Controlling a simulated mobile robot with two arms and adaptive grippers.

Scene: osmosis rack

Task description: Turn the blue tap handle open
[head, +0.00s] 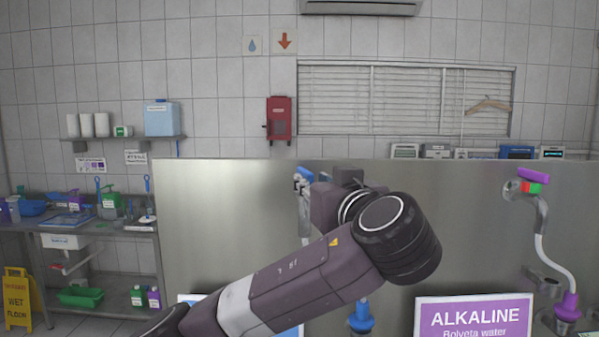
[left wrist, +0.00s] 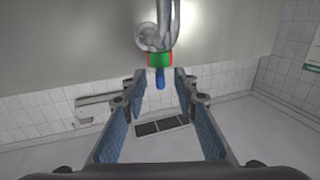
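The blue tap handle (head: 305,174) shows in the head view at the top of the tap, just left of my left wrist, partly hidden. In the left wrist view the blue handle (left wrist: 160,78) lies between the tips of my left gripper (left wrist: 160,88), below a green and red collar (left wrist: 160,60) on the metal tap (left wrist: 156,35). The fingers are open, one on each side of the handle, with visible gaps; contact is not seen. In the head view my arm hides most of this gripper and the tap. My right gripper is not in view.
A second tap with a purple handle (head: 533,176) stands at right, above an ALKALINE sign (head: 473,316). A blue fitting (head: 361,318) shows below my wrist. A metal panel (head: 225,225) stands behind the taps. A side table (head: 100,228) is at left.

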